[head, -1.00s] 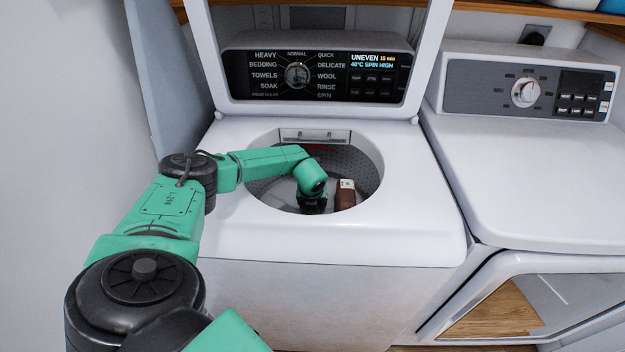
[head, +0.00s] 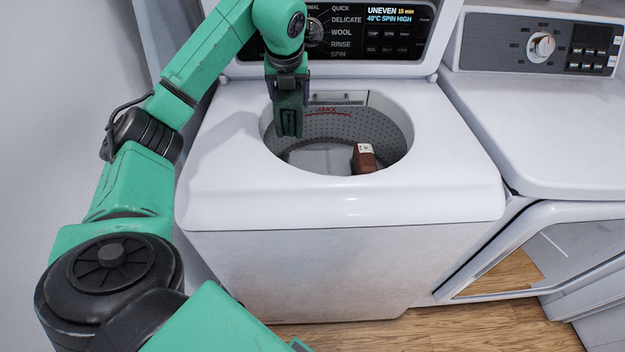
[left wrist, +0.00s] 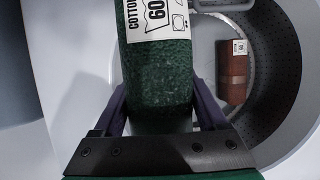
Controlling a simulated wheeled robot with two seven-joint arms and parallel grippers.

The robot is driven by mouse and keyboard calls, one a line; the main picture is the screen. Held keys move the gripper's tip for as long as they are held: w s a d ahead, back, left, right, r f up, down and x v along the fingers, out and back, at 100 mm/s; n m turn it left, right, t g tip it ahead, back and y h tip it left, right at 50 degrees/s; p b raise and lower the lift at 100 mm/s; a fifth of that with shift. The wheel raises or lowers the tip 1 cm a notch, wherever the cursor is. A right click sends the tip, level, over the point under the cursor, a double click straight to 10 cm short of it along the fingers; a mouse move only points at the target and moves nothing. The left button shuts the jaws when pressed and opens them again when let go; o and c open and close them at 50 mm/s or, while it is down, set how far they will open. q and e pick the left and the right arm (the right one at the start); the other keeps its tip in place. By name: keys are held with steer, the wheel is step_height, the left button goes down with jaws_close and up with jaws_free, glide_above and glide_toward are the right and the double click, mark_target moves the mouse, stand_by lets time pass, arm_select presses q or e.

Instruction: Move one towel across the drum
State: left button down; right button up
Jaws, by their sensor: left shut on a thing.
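My left gripper (head: 290,88) points down over the left part of the washer's round opening. It is shut on a rolled dark green towel (left wrist: 158,80) with a white label reading "COTTON 60". The towel hangs between the fingers and also shows below the gripper in the head view (head: 289,122). A rolled brown towel (head: 364,160) with a white label lies in the right part of the drum (head: 345,128). In the left wrist view the brown towel (left wrist: 234,75) is apart from the gripper. My right gripper is out of view.
The white washer top (head: 450,180) around the opening is clear. A dryer (head: 540,130) stands to the right, its front open low down. A wall is close on the left.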

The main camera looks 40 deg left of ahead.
arm_select(q)
steer(key=f, duration=1.9)
steer(key=shift+w+d+f, duration=0.1)
steer(key=shift+d+f, duration=0.15)
steer(key=shift+f, duration=0.1)
steer(key=shift+f+b, duration=0.4)
steer(key=shift+f, duration=0.2)
jaws_free()
steer(key=shift+r, duration=0.3)
steer(key=v, duration=1.2)
steer(key=shift+r+p, duration=0.3)
steer(key=shift+r, duration=0.1)
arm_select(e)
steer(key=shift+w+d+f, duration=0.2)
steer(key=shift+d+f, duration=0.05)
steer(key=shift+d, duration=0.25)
